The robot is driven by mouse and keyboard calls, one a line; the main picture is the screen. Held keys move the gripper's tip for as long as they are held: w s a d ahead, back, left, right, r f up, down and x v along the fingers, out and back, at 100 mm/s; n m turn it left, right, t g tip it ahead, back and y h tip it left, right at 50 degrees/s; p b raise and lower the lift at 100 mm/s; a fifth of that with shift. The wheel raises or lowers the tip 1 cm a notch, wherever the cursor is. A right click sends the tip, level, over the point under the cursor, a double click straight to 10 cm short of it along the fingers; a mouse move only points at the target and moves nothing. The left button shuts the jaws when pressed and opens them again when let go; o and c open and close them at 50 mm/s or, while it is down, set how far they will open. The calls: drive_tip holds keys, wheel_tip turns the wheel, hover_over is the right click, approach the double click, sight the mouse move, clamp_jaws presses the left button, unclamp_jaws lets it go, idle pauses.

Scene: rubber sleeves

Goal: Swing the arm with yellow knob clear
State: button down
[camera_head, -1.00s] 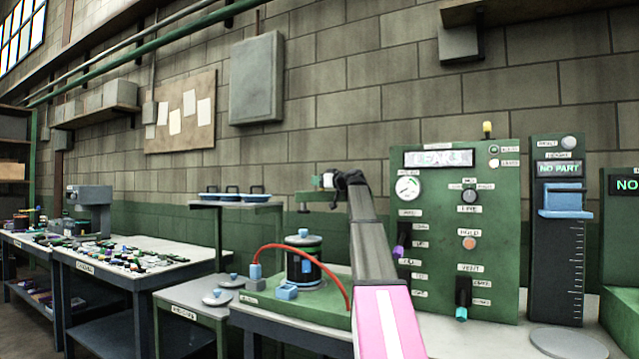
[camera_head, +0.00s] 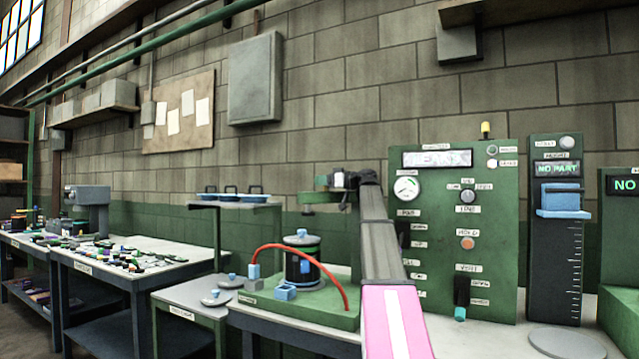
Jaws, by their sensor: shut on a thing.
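The green swing arm (camera_head: 324,197) stands out to the left at the back of the bench, with a flat disc under its free end, above and behind the black cylinder (camera_head: 302,262). My gripper (camera_head: 335,181) is at the top of this arm, shut on its knob. The knob is hidden by the jaws, so its yellow colour cannot be made out. My own arm reaches up from the bottom and covers part of the swing arm's right side.
A green gauge panel (camera_head: 440,235) with knobs stands close right of my arm. A raised shelf (camera_head: 235,205) with blue-rimmed pieces is to the left.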

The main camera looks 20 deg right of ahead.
drive_tip(key=shift+s+d+n+g+y, duration=0.25)
drive_tip(key=shift+s+n+g+y, duration=0.45)
drive_tip(key=shift+s+g, duration=0.45)
drive_tip(key=c, duration=0.7)
unclamp_jaws()
drive_tip(key=shift+r, duration=0.55)
wheel_tip(320, 180, up, 3)
drive_tip(key=s+a+r, duration=0.1)
drive_tip(key=a+r, duration=0.1)
drive_tip(key=a, duration=0.1)
drive_tip(key=s+a+r, duration=0.1)
drive_tip(key=a+r, duration=0.1)
drive_tip(key=a, duration=0.2)
drive_tip(key=s+a+r, duration=0.2)
drive_tip(key=a+r, duration=0.1)
drive_tip(key=a, duration=0.1)
